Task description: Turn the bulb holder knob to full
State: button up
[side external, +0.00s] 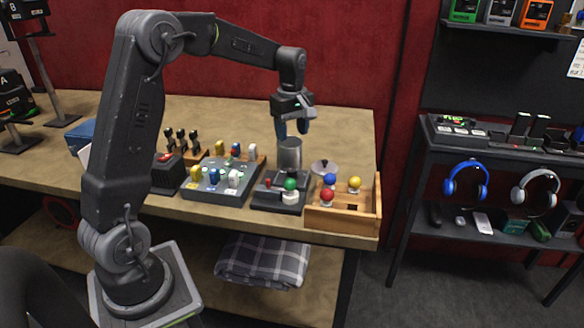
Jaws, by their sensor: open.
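A dark base (276,205) that looks like the bulb holder stands near the table's front edge. It has a green ball-shaped bulb (289,184) over a white round part (290,198), and a small red part (268,183) at its left. I cannot tell which part is the knob. A grey metal cylinder (289,154) stands upright behind the green bulb. Nothing shows between the fingers.
A wooden crate (340,218) with blue, red and yellow balls stands right of the base. A round grey lid-like piece (323,168) lies behind it. A dark panel with coloured switches (222,186) and a joystick box (168,172) stand to the left. The table's back right is clear.

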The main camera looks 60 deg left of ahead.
aim_at(292, 170)
notch_tip(292, 170, down, 12)
jog(key=shift+r, duration=0.2)
jog(key=c, duration=0.9)
